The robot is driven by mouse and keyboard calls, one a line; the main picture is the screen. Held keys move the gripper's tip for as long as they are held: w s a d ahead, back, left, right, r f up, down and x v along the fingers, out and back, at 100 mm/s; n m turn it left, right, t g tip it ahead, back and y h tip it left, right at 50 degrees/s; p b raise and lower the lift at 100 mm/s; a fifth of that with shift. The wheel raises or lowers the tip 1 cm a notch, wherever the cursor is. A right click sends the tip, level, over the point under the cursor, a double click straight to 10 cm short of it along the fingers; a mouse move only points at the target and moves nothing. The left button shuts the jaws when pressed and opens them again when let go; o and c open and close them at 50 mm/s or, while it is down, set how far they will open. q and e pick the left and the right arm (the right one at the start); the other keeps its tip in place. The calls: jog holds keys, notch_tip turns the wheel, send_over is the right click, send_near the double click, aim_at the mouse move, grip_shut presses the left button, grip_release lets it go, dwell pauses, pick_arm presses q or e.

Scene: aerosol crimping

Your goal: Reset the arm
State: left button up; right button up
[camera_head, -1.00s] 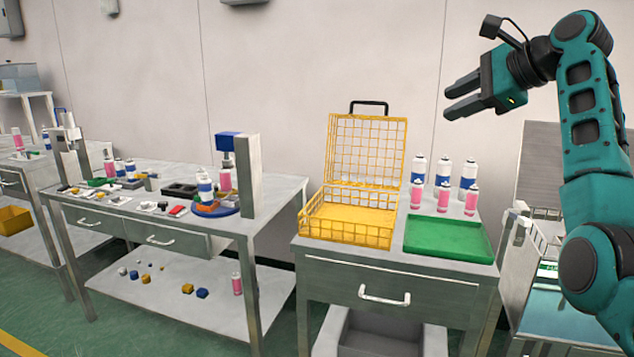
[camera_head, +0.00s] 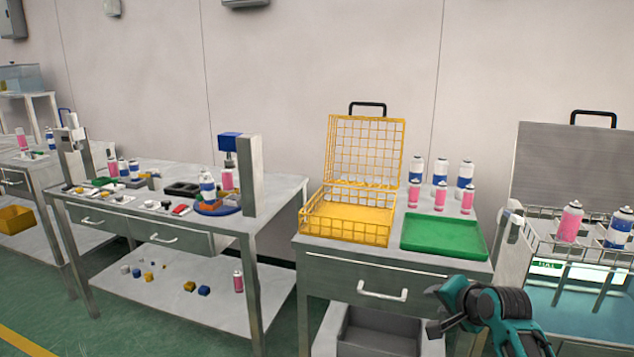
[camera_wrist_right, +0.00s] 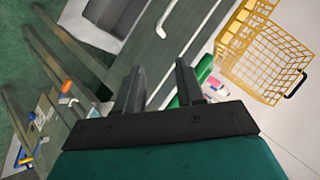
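My right gripper (camera_head: 436,311) is low at the front right in the head view, in front of the drawer cabinet (camera_head: 335,272) and below the green tray (camera_head: 445,236). In the right wrist view its two fingers (camera_wrist_right: 158,85) stand apart with nothing between them, so it is open and empty. The drawer handle (camera_wrist_right: 172,18) shows beyond the fingertips there. My left gripper is in neither view.
An open yellow wire basket (camera_head: 350,215) and several spray cans (camera_head: 439,180) stand on the cabinet. A crimping bench (camera_head: 265,190) is to the left. A water bath (camera_head: 580,305) with a raised lid (camera_head: 570,165) and cans stands at the right.

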jog(key=s+a+f+n, duration=0.35)
jog(key=s+f, duration=0.35)
jog(key=s, duration=0.4)
jog(key=s+a+f+n, duration=0.2)
jog(key=s+f+n, duration=0.3)
jog(key=s+f, duration=0.4)
jog(key=s+a+n+p, duration=0.1)
jog(key=s+n, duration=0.3)
jog(key=s, duration=0.7)
jog(key=shift+s+a+r+t, duration=0.15)
jog(key=shift+a+r+t, duration=0.15)
jog(key=shift+a+r, duration=0.25)
jog(key=shift+f, duration=0.1)
